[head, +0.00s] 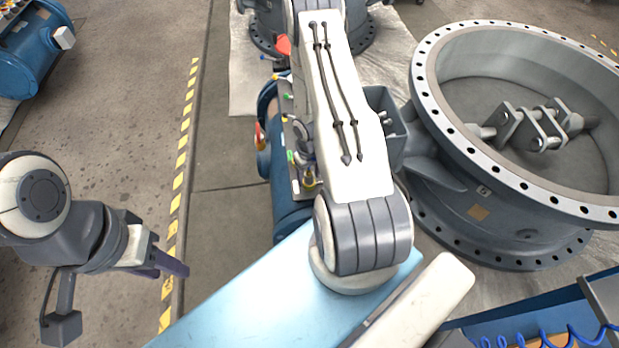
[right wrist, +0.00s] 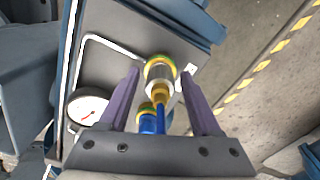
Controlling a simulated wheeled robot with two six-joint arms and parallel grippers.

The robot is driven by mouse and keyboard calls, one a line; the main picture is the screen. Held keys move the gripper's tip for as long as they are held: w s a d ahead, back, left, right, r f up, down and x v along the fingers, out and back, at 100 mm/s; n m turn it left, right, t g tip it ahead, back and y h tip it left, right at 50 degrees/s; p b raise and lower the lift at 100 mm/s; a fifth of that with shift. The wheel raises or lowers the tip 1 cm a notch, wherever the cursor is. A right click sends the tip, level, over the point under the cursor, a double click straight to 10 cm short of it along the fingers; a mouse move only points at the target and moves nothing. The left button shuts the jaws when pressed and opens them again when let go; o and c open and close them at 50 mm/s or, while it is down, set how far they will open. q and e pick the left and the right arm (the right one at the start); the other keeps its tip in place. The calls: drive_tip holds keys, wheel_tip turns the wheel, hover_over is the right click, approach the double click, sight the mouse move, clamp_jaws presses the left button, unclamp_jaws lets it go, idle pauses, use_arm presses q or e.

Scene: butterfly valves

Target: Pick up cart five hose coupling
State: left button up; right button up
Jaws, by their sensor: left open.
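In the right wrist view, a hose coupling (right wrist: 160,75) with a green and yellow ring, a pale metal body and a brass-coloured part sits on a grey panel. A blue fitting (right wrist: 150,122) with another green and yellow ring is just below it. My right gripper (right wrist: 163,73) is open, its purple fingers on either side of the coupling, with gaps visible. In the head view my right arm hides that gripper and part of the blue cart (head: 268,160). No cart number is readable. My left gripper (head: 168,260) hangs empty at the lower left, open.
A large flanged butterfly valve (head: 425,95) stands right of the cart. A round gauge (right wrist: 88,105) is on the panel left of the coupling. Another blue tank (head: 30,45) is at the far left. Floor beside the yellow hazard stripe (head: 183,140) is clear.

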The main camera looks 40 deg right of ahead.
clamp_jaws()
drive_tip(key=shift+r, duration=0.1)
